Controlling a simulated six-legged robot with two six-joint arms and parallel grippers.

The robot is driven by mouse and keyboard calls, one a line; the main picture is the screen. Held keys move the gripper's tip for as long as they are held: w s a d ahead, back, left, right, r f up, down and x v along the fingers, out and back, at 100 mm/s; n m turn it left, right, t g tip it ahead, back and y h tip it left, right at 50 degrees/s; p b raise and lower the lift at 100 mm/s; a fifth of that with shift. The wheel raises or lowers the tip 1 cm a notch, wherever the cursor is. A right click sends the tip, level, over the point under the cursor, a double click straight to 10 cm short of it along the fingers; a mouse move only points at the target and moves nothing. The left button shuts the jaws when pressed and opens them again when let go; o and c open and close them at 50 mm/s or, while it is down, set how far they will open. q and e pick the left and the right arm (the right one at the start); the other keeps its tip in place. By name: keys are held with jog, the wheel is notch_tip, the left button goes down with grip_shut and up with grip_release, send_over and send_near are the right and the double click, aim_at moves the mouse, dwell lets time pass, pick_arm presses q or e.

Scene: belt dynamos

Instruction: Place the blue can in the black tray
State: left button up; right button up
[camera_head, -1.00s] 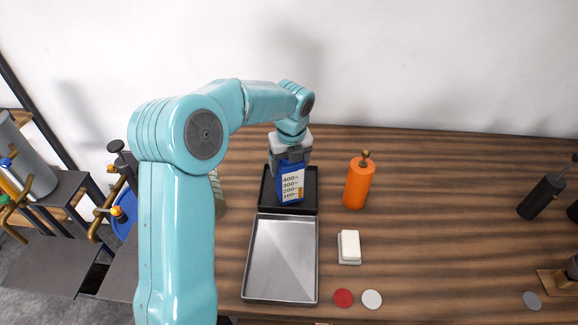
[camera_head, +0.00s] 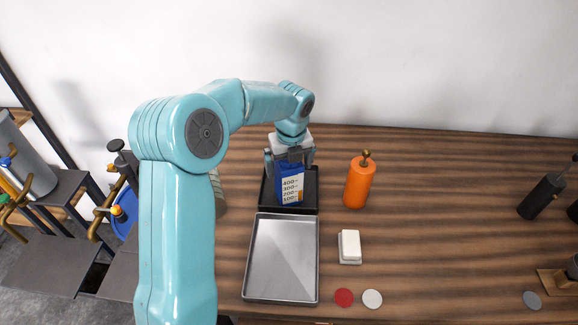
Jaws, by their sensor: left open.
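The blue can (camera_head: 290,185), with a white scale label on its front, stands in the black tray (camera_head: 309,207) at the back of the table. It looks upright or nearly so. My left gripper (camera_head: 290,164) is right above the can, its fingers spread open on either side of the can's top. The can's upper part is partly hidden by the gripper. My right gripper is not in view.
A grey metal tray (camera_head: 281,258) lies just in front of the black tray. An orange bottle (camera_head: 358,183) stands to its right. A white block (camera_head: 349,245), a red disc (camera_head: 343,297) and a white disc (camera_head: 372,299) lie further forward. The table's middle right is clear.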

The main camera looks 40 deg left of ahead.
pick_arm(q)
jog(key=r, duration=0.3)
jog(key=d+r, duration=0.1)
jog(key=r, duration=0.7)
jog(key=shift+s+d, duration=0.15)
jog(key=shift+s, duration=0.1)
jog(key=shift+s, duration=0.1)
